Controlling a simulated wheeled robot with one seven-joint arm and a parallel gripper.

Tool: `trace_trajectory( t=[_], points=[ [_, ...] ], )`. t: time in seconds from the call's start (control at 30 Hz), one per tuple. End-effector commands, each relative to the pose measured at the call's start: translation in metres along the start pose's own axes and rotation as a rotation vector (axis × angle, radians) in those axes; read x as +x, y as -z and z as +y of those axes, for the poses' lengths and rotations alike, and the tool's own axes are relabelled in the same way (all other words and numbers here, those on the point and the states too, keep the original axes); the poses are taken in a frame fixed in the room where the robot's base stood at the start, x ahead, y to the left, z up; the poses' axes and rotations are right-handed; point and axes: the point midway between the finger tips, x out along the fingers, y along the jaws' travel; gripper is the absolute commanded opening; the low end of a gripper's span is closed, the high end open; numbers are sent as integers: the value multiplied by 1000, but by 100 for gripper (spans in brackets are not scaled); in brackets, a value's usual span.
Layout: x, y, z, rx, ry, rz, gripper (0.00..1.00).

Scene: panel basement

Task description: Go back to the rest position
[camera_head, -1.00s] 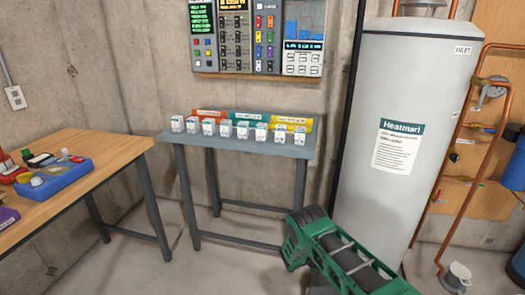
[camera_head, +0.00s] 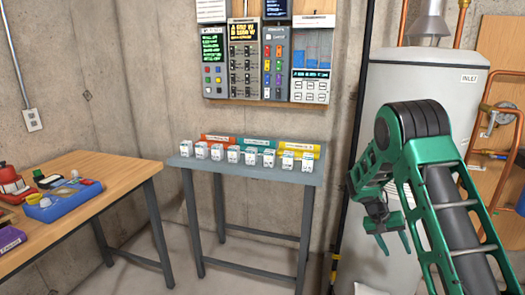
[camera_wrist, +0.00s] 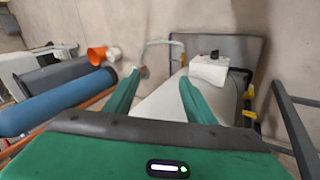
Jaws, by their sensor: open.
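My green arm stands raised and bent at the right of the head view, in front of the water heater (camera_head: 395,85). My gripper (camera_head: 393,247) hangs below the bend, fingers pointing down, with nothing between them. In the wrist view the two green fingers (camera_wrist: 158,92) are spread apart, with a pale surface beyond them. The gripper is to the right of the small grey table (camera_head: 250,172) and apart from it.
Several small white boxes (camera_head: 233,154) and coloured bins (camera_head: 252,144) stand on the grey table. A control panel (camera_head: 256,55) hangs above. A wooden table (camera_head: 105,180) with a blue tray (camera_head: 62,203) stands left. A blue cylinder (camera_wrist: 55,100) lies left in the wrist view.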

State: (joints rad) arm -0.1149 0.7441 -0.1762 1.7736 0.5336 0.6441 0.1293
Motion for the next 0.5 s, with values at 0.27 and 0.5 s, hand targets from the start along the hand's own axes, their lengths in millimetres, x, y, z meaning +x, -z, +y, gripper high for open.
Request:
trace_trajectory(
  t=[0.27,0.5],
  points=[
    [-59,-44,82,49,98,-64,50],
    [-98,-99,141,77,187,-112,50]
  ],
)
